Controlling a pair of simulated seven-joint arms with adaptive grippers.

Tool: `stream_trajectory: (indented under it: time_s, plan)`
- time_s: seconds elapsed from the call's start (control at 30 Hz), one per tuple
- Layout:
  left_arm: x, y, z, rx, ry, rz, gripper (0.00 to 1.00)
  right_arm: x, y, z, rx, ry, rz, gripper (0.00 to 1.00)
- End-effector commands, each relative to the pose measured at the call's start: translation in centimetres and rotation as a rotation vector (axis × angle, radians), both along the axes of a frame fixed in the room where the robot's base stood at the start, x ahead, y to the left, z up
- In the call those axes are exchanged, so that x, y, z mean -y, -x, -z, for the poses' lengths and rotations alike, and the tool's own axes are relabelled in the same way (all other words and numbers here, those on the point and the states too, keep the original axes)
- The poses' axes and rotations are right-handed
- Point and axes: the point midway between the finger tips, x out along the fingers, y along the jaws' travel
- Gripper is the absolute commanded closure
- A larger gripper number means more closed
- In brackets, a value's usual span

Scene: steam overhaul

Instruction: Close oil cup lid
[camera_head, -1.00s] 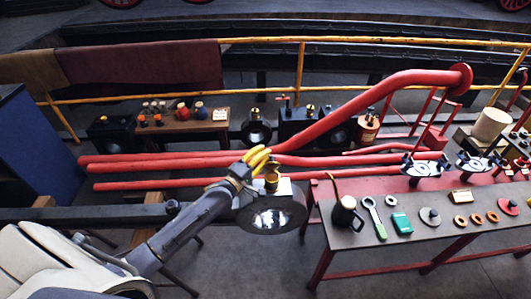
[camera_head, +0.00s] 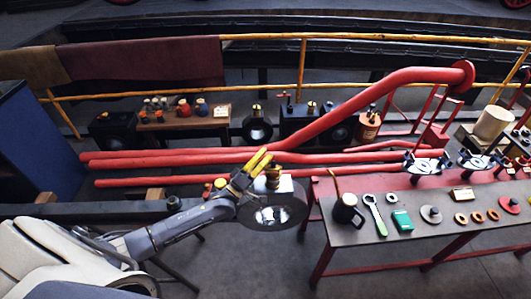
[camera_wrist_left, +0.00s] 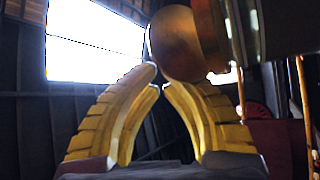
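The brass oil cup (camera_head: 273,181) stands upright on the round dark bearing housing (camera_head: 290,205) left of the workbench. In the left wrist view, a rounded brass part (camera_wrist_left: 183,45), which looks like the cup's lid, hangs beside the cup body (camera_wrist_left: 236,30), so the lid looks open. My left gripper (camera_head: 265,155) has yellow ridged fingers just left of and above the cup. In the left wrist view its fingertips (camera_wrist_left: 161,80) nearly meet, just below and beside the brass part, with nothing between them. Whether they touch it I cannot tell. My right gripper is out of view.
Long red pipes (camera_head: 180,160) run behind the cup. A small wooden table (camera_head: 180,122) with bottles stands behind.

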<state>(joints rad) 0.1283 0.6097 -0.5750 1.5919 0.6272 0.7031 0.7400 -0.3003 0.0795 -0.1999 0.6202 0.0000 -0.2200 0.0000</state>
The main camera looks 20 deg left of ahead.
Motion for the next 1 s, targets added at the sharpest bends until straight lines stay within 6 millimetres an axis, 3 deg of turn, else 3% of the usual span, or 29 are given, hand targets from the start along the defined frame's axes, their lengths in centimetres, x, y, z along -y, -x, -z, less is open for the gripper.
stream_trajectory:
  time_s: [0.5, 1.0]
  plan:
    - [1.0, 1.8, 0.6, 0.299, -0.159, 0.000, 1.00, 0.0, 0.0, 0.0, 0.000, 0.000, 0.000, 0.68]
    - [1.2, 2.2, 0.8, 0.369, -0.196, -0.001, 1.00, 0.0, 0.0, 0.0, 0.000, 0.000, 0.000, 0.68]
